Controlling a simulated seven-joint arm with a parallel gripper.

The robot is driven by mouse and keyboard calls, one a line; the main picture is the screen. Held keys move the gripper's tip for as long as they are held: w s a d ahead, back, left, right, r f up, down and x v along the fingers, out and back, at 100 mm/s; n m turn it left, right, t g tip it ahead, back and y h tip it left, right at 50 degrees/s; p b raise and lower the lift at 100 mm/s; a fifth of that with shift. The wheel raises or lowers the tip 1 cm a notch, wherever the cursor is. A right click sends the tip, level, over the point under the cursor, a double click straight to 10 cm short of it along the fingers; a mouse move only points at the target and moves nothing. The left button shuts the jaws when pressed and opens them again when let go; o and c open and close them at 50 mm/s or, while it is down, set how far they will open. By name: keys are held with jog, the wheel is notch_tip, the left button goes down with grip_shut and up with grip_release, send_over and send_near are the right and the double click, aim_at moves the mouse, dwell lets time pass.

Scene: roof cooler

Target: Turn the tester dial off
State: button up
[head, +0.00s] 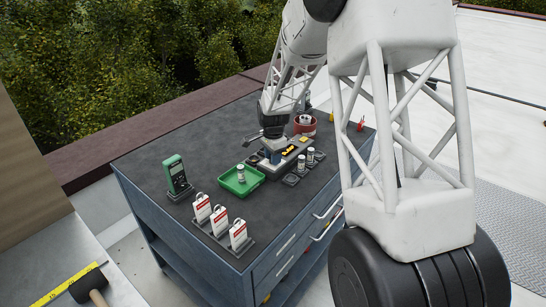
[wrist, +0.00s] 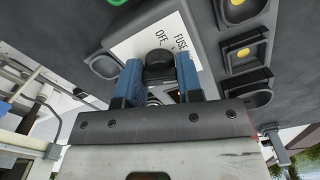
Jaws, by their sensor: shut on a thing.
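The tester (wrist: 208,35) fills the middle of the wrist view, with a white label plate (wrist: 140,47) reading "FUSE" and "OFF". Its round black dial (wrist: 159,56) stands on this plate. My gripper (wrist: 160,76) has its two blue fingers shut on the dial, one on each side. The dial's pointer mark is not clear, so I cannot tell its setting. In the head view the tester (head: 287,154) sits on the dark bench top, with my gripper (head: 272,152) over its left end, hiding the dial.
A green tray (head: 256,182) with a small cylinder stands just left of the tester. Small cylinders (head: 301,164) stand to its right, and a red bowl (head: 314,128) behind. A green meter (head: 176,174) and red-white tags (head: 220,219) stand at the bench's left and front.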

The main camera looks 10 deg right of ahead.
jog(key=shift+n, duration=0.3)
jog(key=n, duration=0.2)
jog(key=shift+n, duration=0.3)
jog(key=n, duration=0.8)
jog(key=shift+n, duration=2.2)
jog(key=o, duration=0.9)
